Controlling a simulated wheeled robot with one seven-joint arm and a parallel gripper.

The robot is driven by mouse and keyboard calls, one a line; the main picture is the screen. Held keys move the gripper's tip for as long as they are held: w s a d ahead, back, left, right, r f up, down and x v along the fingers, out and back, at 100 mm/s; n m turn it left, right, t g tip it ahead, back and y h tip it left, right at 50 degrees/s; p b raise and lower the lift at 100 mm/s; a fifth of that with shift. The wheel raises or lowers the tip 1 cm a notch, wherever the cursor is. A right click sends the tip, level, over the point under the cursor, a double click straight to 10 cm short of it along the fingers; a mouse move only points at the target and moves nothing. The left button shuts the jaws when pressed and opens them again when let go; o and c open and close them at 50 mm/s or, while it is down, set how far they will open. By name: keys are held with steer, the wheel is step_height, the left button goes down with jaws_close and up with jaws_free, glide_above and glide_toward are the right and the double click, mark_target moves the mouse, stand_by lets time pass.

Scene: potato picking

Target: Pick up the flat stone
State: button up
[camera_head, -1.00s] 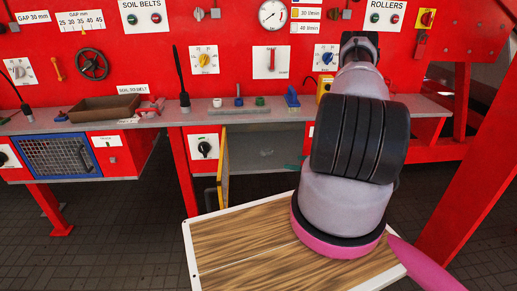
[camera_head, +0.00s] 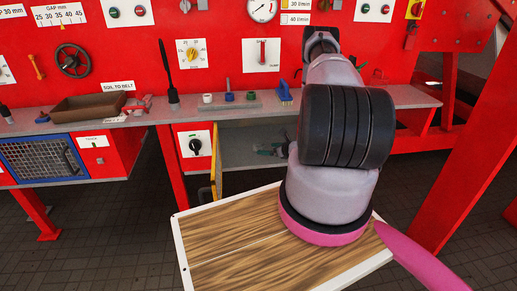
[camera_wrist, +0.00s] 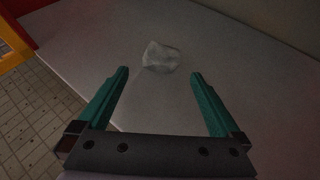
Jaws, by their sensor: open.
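A pale grey, flattish stone (camera_wrist: 160,56) lies on a grey surface in the wrist view, just beyond my fingertips and roughly centred between them. My gripper (camera_wrist: 160,73) has two teal fingers spread wide with nothing between them. In the head view my gripper (camera_head: 271,150) shows small and partly hidden by my arm, inside the open compartment (camera_head: 237,146) under the bench. I cannot make out the stone in the head view.
A yellow-edged door (camera_head: 217,160) stands open at the compartment's left side. The grey bench top (camera_head: 400,97) runs above it. A brown tray (camera_head: 90,107) and small coloured parts sit on the bench. In the wrist view, bare surface surrounds the stone, with tiled floor (camera_wrist: 30,135) at left.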

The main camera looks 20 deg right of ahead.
mark_target(262, 148)
steer(key=shift+x, duration=2.7)
steer(key=shift+r, duration=0.15)
steer(key=c, duration=1.5)
